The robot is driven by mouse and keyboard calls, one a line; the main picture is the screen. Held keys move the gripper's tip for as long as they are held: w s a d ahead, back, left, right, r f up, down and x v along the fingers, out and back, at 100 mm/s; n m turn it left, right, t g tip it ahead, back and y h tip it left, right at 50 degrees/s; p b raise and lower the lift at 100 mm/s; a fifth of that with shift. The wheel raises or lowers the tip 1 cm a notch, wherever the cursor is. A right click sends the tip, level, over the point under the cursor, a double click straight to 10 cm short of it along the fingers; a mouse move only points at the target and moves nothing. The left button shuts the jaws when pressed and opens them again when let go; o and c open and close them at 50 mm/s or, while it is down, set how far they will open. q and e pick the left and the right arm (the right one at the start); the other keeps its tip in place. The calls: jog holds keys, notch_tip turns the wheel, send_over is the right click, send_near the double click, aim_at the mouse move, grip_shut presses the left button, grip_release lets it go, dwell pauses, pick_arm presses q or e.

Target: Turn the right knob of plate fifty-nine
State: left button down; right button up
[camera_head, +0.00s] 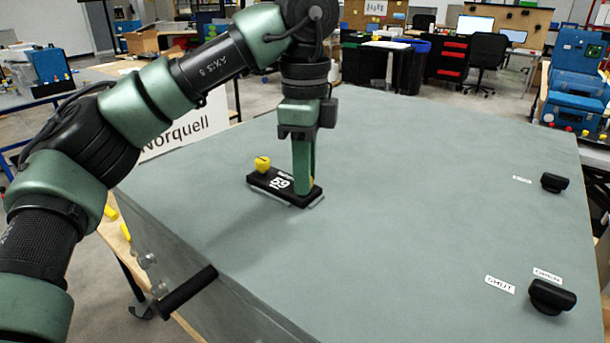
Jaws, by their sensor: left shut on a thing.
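Plate fifty-nine (272,183) is a small black plate with a white 59, lying on the grey top of the analyser. Its left yellow knob (262,164) stands free at the plate's left end. The right yellow knob (312,182) is mostly hidden behind the fingers of my left gripper (304,188), with only a bit of yellow showing. My left gripper points straight down over the plate's right end and is shut on the right knob. My right gripper is not in view.
The broad grey analyser top (420,200) is clear around the plate. Two black knobs (552,296) (554,182) stand at the right, with SHUT and OPEN labels by the nearer one. A black handle (188,292) sticks out at the front left edge.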

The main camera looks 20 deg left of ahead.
pick_arm(q)
jog(key=shift+s+f+n+b, duration=0.1)
jog(key=shift+f+n+b, duration=0.2)
jog(key=shift+n, duration=1)
jog(key=c, duration=1.2)
grip_release()
jog(key=shift+r, duration=0.1)
jog(key=shift+r, duration=0.1)
notch_tip(320, 180, up, 8)
jog(key=shift+f+p, duration=0.15)
jog(key=shift+p, duration=0.65)
